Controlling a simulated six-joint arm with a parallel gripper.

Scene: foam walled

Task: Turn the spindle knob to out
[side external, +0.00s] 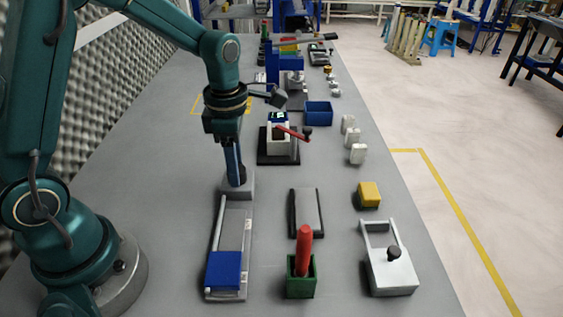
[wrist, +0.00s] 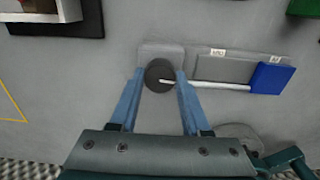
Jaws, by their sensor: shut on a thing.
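My gripper (side external: 235,178) points straight down and is shut on the dark round spindle knob (wrist: 158,76). In the wrist view, one blue finger lies on each side of the knob. The knob sits on a grey block (side external: 240,190) at the far end of a flat grey slide track (side external: 235,232). A white rod (side external: 218,235) runs from the knob's side along the track to a blue carriage (side external: 222,268), at the track's near end. Small white labels show along the track's edge (wrist: 217,51), too small to read surely. In the side view, the fingers mostly hide the knob.
Right of the track are a dark-edged grey plate (side external: 307,212), a green holder (side external: 300,275) with a red stick, a yellow block (side external: 369,194) and a silver box with a black knob (side external: 390,265). Behind stands a red-handled device (side external: 279,145). The table left of the track is clear.

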